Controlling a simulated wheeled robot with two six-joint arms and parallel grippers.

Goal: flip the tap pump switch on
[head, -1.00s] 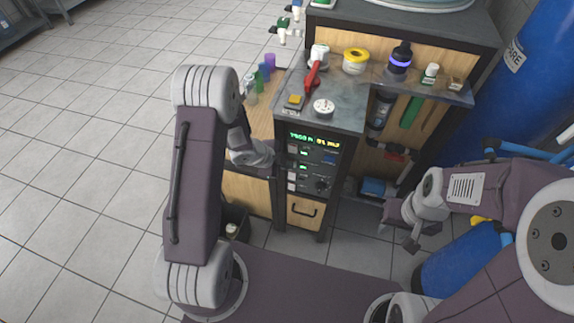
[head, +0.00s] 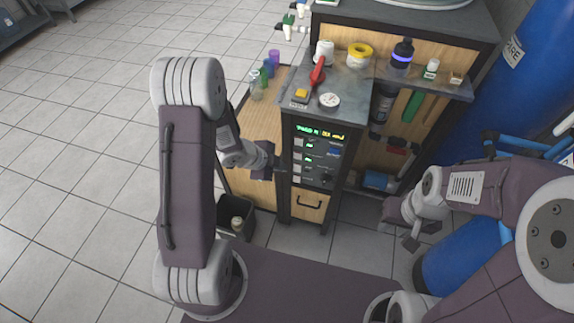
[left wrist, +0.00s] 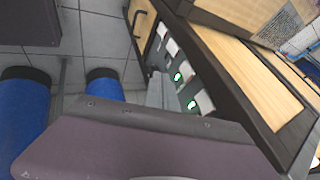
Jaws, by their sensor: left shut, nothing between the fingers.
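The control panel (head: 322,155) is on the front of the narrow cabinet, with green and yellow digits at its top. A column of small pale switches (head: 297,157) runs down its left side beside green lights. In the left wrist view, pale switches (left wrist: 204,102) and green lights show at a slant. Which switch belongs to the tap pump is not readable. My left gripper (head: 281,170) is shut and empty, pointing right at the panel's left edge by the lower switches. Contact cannot be told. My right gripper (head: 409,239) hangs away to the right of the cabinet; its jaws are unclear.
The cabinet top holds a red-handled tool (head: 317,74), a yellow-topped item (head: 301,95) and a round white gauge (head: 329,100). A drawer with a handle (head: 309,204) is under the panel. A dark bin (head: 236,222) stands left of it. Blue tanks (head: 462,258) stand at right.

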